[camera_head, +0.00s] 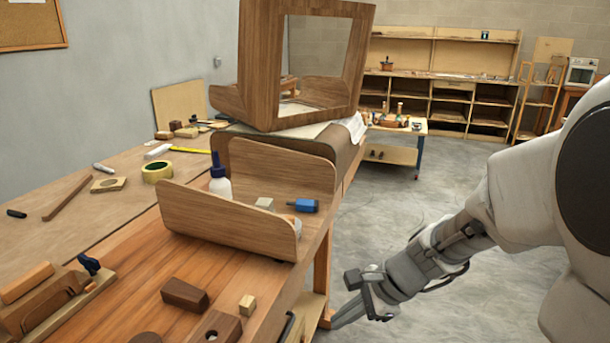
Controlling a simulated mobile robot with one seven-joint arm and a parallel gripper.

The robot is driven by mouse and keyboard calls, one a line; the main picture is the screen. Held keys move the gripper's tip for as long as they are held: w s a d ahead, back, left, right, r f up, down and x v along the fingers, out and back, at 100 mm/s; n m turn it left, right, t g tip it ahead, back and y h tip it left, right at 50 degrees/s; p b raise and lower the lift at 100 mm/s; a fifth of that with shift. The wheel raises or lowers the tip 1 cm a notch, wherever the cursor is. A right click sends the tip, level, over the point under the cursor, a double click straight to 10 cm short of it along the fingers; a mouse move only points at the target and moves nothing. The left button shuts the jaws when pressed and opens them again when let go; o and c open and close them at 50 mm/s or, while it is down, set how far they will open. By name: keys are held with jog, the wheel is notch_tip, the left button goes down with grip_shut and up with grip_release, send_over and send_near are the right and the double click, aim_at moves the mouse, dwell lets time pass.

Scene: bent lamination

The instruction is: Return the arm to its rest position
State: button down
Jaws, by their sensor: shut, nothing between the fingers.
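My gripper (352,313) is at the lower middle of the head view, at the end of my arm, which comes in from the right. It is beside the workbench's right edge, over the grey floor, and apart from the bench objects. Its fingers are together and point to the lower left, with nothing between them.
The wooden workbench (110,220) fills the left. Near its right edge stand a bent wooden tray (225,215), a glue bottle (219,178) and a blue clamp-like piece (305,205). A large wooden frame (262,65) stands behind. The floor (400,190) right of the bench is clear.

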jog(key=s+d+r+n+t+h, duration=0.2)
jog(key=s+d+r+n+h, duration=0.1)
jog(key=s+r+n, duration=0.4)
jog(key=s+d+r+n+t+h, duration=0.1)
jog(key=s+d+r+n+h, duration=0.25)
jog(key=s+r+n, duration=0.45)
notch_tip(320, 180, up, 13)
jog(key=w+p, duration=0.1)
jog(key=p, duration=1.4)
jog(key=shift+d+n, duration=0.2)
jog(key=shift+n, duration=0.2)
jog(key=shift+f, duration=0.1)
